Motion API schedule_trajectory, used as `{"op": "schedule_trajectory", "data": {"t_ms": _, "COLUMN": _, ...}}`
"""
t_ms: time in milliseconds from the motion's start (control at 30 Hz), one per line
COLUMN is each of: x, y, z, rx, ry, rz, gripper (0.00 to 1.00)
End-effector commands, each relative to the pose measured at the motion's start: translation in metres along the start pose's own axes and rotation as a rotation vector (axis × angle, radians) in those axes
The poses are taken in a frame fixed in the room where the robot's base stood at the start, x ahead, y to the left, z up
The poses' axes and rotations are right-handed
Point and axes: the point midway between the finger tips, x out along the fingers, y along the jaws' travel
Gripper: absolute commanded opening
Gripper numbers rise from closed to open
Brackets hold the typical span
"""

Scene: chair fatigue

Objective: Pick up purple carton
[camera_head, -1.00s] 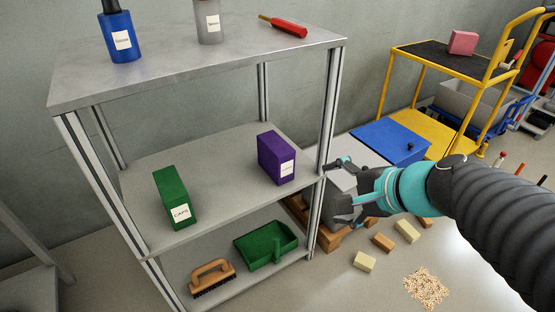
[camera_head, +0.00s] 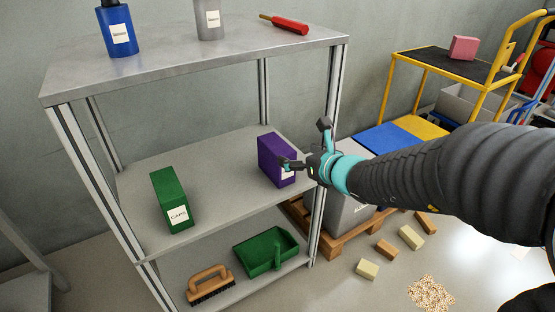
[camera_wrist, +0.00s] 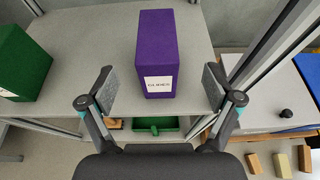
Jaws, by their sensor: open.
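The purple carton (camera_head: 274,158) stands upright on the middle shelf (camera_head: 225,188) of a grey metal rack, near its right end. It has a white label facing me. In the wrist view the carton (camera_wrist: 157,50) is centred between the two fingers, a little beyond their tips. My gripper (camera_head: 304,146) is at the right front of the carton, by the rack's right front post. In the wrist view my gripper (camera_wrist: 160,88) is open, with nothing between its fingers. In the head view one finger overlaps part of the carton's label.
A green carton (camera_head: 171,200) stands left on the same shelf and shows at the left in the wrist view (camera_wrist: 22,62). The rack's right post (camera_head: 329,120) is close to my gripper. A green dustpan (camera_head: 265,252) and brush (camera_head: 210,284) lie below.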

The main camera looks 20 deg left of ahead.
Motion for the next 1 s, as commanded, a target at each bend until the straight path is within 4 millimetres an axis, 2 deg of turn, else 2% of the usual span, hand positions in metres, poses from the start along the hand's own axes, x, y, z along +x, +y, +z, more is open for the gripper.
{"op": "schedule_trajectory", "data": {"t_ms": 100, "x": 0.023, "y": 0.001, "z": -0.001, "rx": -0.001, "ry": 0.0, "rz": 0.003, "gripper": 0.9}}
{"op": "schedule_trajectory", "data": {"t_ms": 233, "x": 0.042, "y": 0.001, "z": 0.0, "rx": -0.002, "ry": 0.001, "rz": 0.003, "gripper": 0.9}}
{"op": "schedule_trajectory", "data": {"t_ms": 533, "x": 0.061, "y": 0.001, "z": 0.002, "rx": -0.004, "ry": 0.0, "rz": 0.002, "gripper": 0.9}}
{"op": "schedule_trajectory", "data": {"t_ms": 800, "x": 0.098, "y": 0.005, "z": 0.007, "rx": -0.004, "ry": 0.0, "rz": 0.002, "gripper": 0.9}}
{"op": "schedule_trajectory", "data": {"t_ms": 1000, "x": 0.106, "y": 0.004, "z": 0.007, "rx": -0.004, "ry": -0.001, "rz": 0.001, "gripper": 0.9}}
